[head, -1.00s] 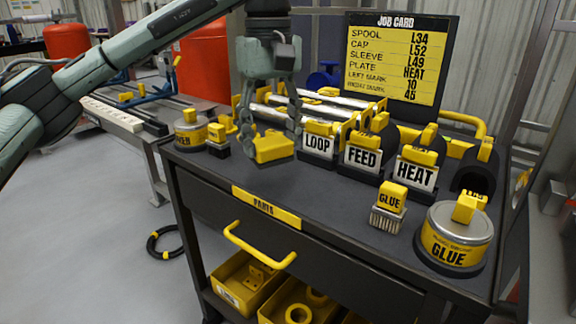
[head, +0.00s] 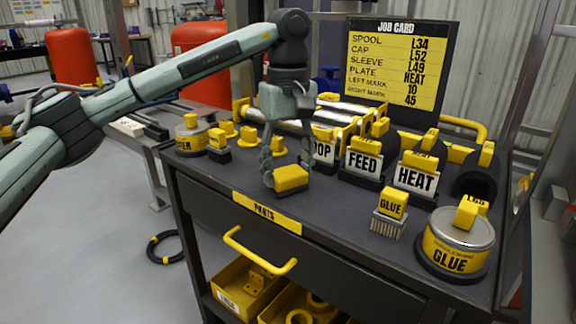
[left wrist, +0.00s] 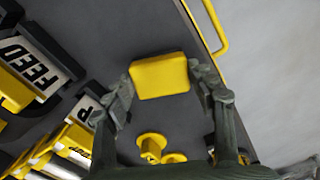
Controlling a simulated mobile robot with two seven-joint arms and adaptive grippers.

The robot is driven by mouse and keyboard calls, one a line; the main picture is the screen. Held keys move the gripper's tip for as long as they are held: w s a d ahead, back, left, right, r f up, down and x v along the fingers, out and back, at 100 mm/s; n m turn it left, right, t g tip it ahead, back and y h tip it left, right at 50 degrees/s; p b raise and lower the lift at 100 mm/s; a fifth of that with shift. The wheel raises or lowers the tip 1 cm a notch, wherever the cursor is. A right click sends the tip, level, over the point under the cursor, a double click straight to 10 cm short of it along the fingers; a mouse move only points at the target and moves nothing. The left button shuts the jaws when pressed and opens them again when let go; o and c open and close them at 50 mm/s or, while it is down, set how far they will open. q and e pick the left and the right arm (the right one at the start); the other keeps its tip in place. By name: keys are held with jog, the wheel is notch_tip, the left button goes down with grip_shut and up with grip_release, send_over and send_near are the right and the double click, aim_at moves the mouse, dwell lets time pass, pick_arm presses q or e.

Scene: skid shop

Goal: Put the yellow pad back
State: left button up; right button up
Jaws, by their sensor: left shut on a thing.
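The yellow pad (head: 291,177) is a small block with a yellow top and a dark underside. It is between the fingers of my left gripper (head: 286,171), over the front part of the dark cart top (head: 330,212). In the left wrist view the pad (left wrist: 160,75) sits between the two fingertips (left wrist: 162,80), which grip it from both sides. I cannot tell whether its underside touches the cart top. My right gripper is not in view.
LOOP, FEED (head: 363,162) and HEAT (head: 416,178) plates stand to the right of the pad. A GLUE brush (head: 391,212) and GLUE tin (head: 457,240) stand at the right front. Small yellow knobs (head: 249,136) and another tin (head: 192,137) are at the left. The front middle is clear.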

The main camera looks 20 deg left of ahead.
aim_at(288, 172)
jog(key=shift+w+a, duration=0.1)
pick_arm(q)
jog(key=shift+f, duration=0.1)
jog(key=o, duration=1.1)
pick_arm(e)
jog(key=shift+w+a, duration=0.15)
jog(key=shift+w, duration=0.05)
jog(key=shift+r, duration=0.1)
pick_arm(q)
jog(key=shift+r, duration=0.2)
notch_tip(288, 172, up, 7)
jog(key=shift+f, duration=0.15)
jog(key=shift+s+r+p, duration=0.1)
jog(key=shift+r+p, duration=0.75)
jog(key=shift+r, duration=1.8)
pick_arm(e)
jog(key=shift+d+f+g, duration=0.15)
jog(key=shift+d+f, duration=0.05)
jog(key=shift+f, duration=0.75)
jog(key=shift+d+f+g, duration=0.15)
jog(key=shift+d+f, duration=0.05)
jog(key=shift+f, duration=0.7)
